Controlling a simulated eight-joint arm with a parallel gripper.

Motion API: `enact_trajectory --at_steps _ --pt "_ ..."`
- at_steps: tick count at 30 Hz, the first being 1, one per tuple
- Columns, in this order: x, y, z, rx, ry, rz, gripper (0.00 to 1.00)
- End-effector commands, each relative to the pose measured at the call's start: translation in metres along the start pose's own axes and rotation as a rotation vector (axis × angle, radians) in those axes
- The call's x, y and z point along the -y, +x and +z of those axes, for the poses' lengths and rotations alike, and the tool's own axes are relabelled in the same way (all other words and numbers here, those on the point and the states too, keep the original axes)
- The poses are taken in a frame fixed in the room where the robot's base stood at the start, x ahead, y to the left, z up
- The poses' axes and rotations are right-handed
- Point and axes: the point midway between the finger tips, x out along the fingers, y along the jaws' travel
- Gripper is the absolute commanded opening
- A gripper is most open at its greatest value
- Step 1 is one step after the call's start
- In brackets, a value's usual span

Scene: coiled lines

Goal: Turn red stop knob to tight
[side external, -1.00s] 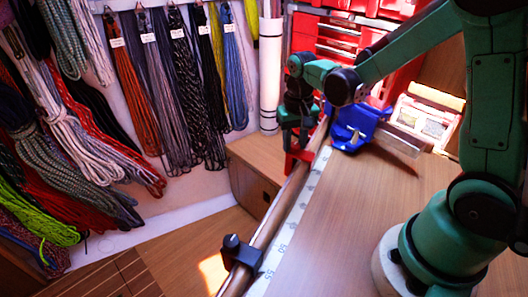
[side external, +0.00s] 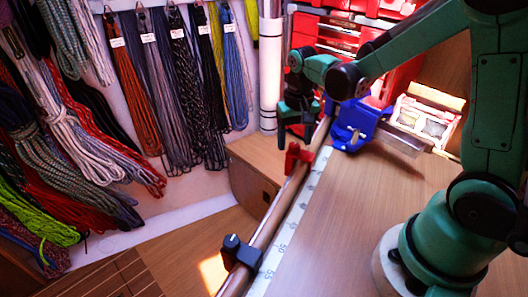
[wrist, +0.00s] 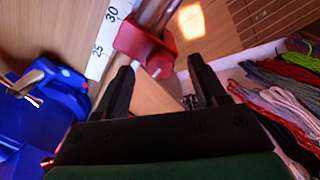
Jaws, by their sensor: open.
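The red stop (side external: 298,158) sits on the round metal rail along the bench edge, with its upright knob at the left. In the wrist view the red stop (wrist: 140,42) is beyond my fingertips, and its knob (wrist: 160,65) has a short white mark on its face. My gripper (side external: 295,136) is above the knob and apart from it in the side view. In the wrist view my gripper (wrist: 158,65) has its two dark fingers spread, with nothing held between them. I cannot tell how tight the knob is.
A blue clamp (side external: 352,126) stands right of the red stop on the bench (side external: 365,205). A dark stop (side external: 240,252) sits nearer on the rail. A white scale strip (side external: 290,225) runs beside the rail. Coiled lines (side external: 180,90) hang at the left.

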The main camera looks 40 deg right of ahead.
Motion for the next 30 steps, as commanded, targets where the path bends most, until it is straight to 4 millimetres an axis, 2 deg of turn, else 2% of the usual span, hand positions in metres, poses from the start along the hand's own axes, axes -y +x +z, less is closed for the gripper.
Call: enact_trajectory --at_steps 6,10,23,26,30 --pt "0.0 -0.029 0.0 0.0 0.0 0.0 0.64" --pt "0.0 -0.042 0.0 0.0 0.0 0.0 0.64" --pt "0.0 -0.048 0.001 -0.002 -0.002 -0.001 0.64" --pt "0.002 -0.053 0.005 -0.029 -0.025 -0.008 0.64" --pt "0.009 -0.067 0.02 -0.137 -0.113 -0.04 0.64"
